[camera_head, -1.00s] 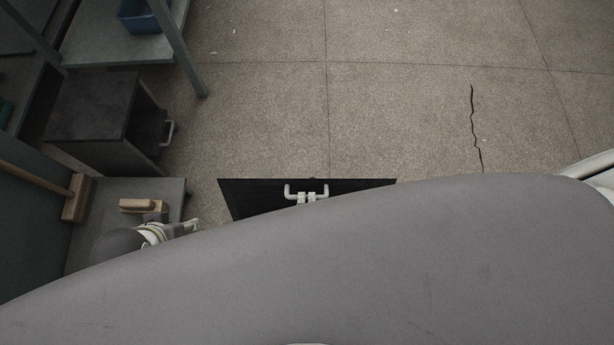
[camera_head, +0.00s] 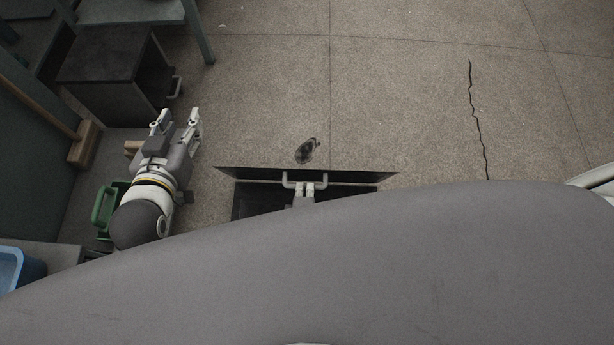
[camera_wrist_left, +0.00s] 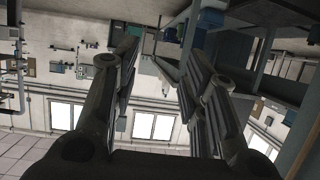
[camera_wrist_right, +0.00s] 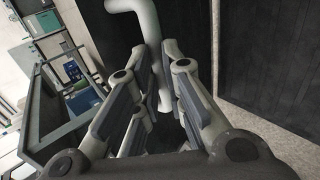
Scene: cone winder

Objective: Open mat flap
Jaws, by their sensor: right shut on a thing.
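The mat flap (camera_head: 345,176) is a dark panel with a pale U-shaped handle. In the head view it is tilted up and seen nearly edge-on, with a dark opening (camera_head: 255,200) showing below it. My right gripper (camera_head: 304,190) is shut on the flap's handle (camera_head: 322,181). The right wrist view shows the grey handle tube (camera_wrist_right: 148,35) between my fingers, against dark panels. My left gripper (camera_head: 178,120) is open and empty, above the floor to the left of the flap. My own grey body hides the near side of the opening.
A dark cabinet (camera_head: 105,60) with a handle stands at the upper left. The floor beyond is clear.

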